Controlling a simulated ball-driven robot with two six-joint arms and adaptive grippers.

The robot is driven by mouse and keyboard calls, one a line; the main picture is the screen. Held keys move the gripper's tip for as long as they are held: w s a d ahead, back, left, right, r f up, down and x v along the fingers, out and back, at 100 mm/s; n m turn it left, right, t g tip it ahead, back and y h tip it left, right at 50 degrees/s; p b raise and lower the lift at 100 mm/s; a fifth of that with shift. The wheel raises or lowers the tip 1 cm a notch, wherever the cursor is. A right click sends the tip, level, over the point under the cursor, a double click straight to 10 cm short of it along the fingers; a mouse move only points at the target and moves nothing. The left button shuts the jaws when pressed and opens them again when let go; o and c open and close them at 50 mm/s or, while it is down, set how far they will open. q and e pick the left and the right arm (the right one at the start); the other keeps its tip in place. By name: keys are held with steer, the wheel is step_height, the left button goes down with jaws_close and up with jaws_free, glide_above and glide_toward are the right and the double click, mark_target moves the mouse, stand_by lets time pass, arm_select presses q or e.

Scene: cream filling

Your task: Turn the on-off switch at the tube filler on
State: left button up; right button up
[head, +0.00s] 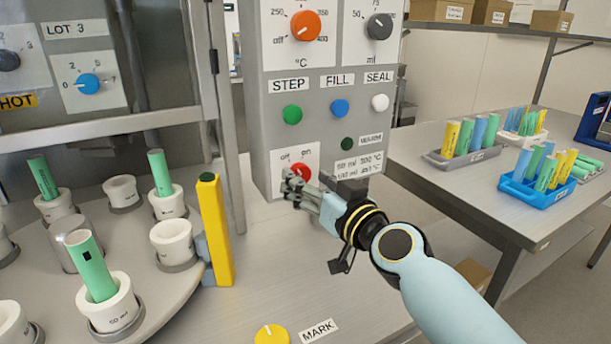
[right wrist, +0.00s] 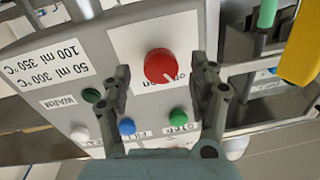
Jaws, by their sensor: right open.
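The on-off switch (head: 301,172) is a red round knob on a white plate marked "off" and "on", low on the grey panel of the tube filler (head: 259,150). In the head view my right gripper (head: 290,185) is in front of it and hides part of it. In the right wrist view the red knob (right wrist: 160,66) shows between the two open fingers of my right gripper (right wrist: 163,88). The fingers stand apart, with nothing held. I cannot tell whether they touch the knob. A white mark shows on the knob's lower right in that view. My left gripper is not in view.
Green, blue and white buttons (head: 340,107) sit above the switch, with an orange knob (head: 306,25) higher up. A yellow post (head: 216,230) stands left, beside a round table with green tubes (head: 90,265) in white holders. A side table (head: 470,190) with tube racks stands right.

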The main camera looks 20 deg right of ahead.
steer(key=shift+w+a, duration=0.1)
steer(key=shift+w, duration=0.65)
steer(key=c, duration=1.2)
steer(key=shift+o, duration=0.2)
